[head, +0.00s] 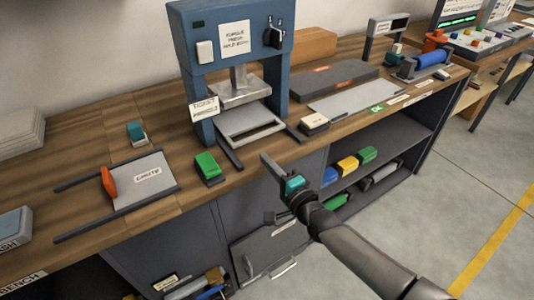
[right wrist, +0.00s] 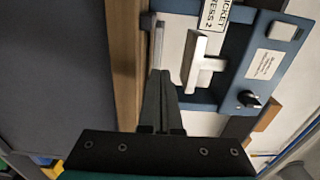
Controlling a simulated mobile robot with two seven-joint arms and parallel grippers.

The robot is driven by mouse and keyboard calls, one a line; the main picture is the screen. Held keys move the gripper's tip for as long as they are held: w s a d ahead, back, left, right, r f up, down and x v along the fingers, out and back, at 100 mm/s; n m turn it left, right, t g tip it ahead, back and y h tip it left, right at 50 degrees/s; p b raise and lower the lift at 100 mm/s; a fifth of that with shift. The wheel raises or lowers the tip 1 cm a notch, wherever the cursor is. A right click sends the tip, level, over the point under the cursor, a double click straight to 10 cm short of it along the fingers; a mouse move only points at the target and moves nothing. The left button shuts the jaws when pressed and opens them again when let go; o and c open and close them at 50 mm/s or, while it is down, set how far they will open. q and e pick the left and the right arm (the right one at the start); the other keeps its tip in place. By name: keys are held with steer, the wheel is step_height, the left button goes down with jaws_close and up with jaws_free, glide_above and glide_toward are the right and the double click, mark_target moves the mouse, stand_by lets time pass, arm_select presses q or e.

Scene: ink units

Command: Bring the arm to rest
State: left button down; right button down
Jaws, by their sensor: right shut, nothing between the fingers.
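My right gripper (head: 268,163) is shut and empty. In the head view its arm comes in from the lower right, and the gripper is in front of the bench edge, below the blue press. In the right wrist view its two fingers (right wrist: 161,98) lie together and point toward the bench edge and press. The blue press (head: 230,50) stands on the bench with its tray (head: 252,122) under the ram. It also shows in the right wrist view (right wrist: 262,62), turned on its side. My left gripper is not in view.
The wooden bench (head: 90,120) runs across the view. A green button box (head: 208,166), a grey plate with an orange handle (head: 108,182) and a pale block (head: 314,123) sit near its front. Below are open shelves (head: 400,140) with coloured bins. Floor at right is clear.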

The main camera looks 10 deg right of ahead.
steer(key=shift+p+v, duration=0.55)
steer(key=shift+v, duration=2.85)
steer(key=s+d+f+n+g+h, duration=0.2)
steer(key=s+f+n+g, duration=0.3)
steer(key=f, duration=0.7)
steer(key=s+d+f+n+g+h, duration=0.25)
steer(key=s+f, duration=0.35)
steer(key=f, duration=0.7)
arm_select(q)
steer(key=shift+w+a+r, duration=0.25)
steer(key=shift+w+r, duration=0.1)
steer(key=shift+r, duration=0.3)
arm_select(e)
steer(key=s+f+n+g, duration=0.2)
steer(key=s+f, duration=0.3)
steer(key=s, duration=0.5)
steer(key=s+f+n+g+h, duration=0.1)
steer(key=s+f+n+g, duration=0.2)
steer(key=s, duration=0.7)
steer(key=s+f+n+g, duration=0.3)
steer(key=s+f, duration=0.4)
steer(key=s, duration=0.3)
steer(key=shift+s+f+n+h, duration=0.2)
steer(key=shift+f+n+h, duration=0.15)
steer(key=shift+n, duration=0.1)
steer(key=shift+d+g, duration=0.1)
steer(key=shift+g, duration=0.15)
